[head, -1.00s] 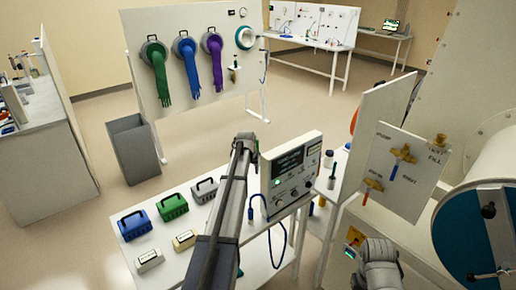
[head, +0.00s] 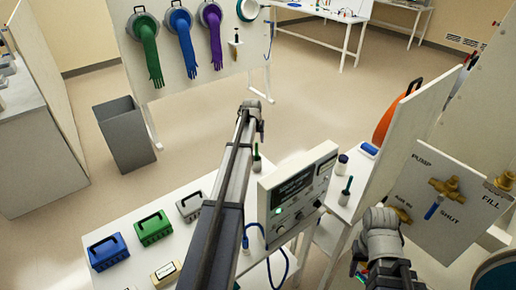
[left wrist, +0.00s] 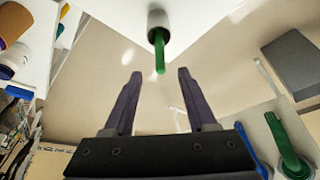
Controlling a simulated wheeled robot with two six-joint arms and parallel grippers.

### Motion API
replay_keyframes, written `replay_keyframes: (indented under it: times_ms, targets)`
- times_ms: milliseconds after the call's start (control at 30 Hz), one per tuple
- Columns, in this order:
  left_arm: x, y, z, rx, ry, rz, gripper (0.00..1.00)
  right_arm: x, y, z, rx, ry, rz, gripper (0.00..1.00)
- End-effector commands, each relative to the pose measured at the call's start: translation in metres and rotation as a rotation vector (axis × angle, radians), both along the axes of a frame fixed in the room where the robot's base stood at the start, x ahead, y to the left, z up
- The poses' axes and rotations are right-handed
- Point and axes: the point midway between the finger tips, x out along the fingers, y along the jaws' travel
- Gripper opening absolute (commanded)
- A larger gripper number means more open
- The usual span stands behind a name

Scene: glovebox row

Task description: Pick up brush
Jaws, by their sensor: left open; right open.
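An upright green handle in a small cup (head: 257,163) stands behind the instrument box in the head view. It is probably the brush, with its head hidden. In the left wrist view the green handle (left wrist: 159,52) sticks out of a grey cup (left wrist: 158,20) at the white table's edge. My left gripper (left wrist: 157,75) is open and empty there, with the handle's tip in line with the gap between its fingers. In the head view my left gripper (head: 256,108) is at the arm's far end, small. My right arm shows at lower right, but its jaws are not visible.
The instrument box (head: 298,190) stands close to my left arm. Blue (head: 107,252), green (head: 154,228) and grey (head: 190,205) carriers sit on the table. Open floor lies beyond the table.

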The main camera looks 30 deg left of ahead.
Motion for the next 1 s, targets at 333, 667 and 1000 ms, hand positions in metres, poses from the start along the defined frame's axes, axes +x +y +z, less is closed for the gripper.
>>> replay_keyframes:
  times_ms: [333,667,1000]
  targets:
    - [0.005,0.002,-0.014,0.0,0.0,0.0,0.57,0.0,0.0,-0.013,0.0,0.0,0.001,0.5]
    - [0.01,0.004,-0.025,0.0,0.0,0.0,0.57,0.0,0.0,-0.025,-0.001,0.0,0.004,0.5]
    - [0.024,0.01,-0.057,0.0,0.0,0.0,0.57,0.0,0.0,-0.057,-0.001,0.0,0.002,0.5]
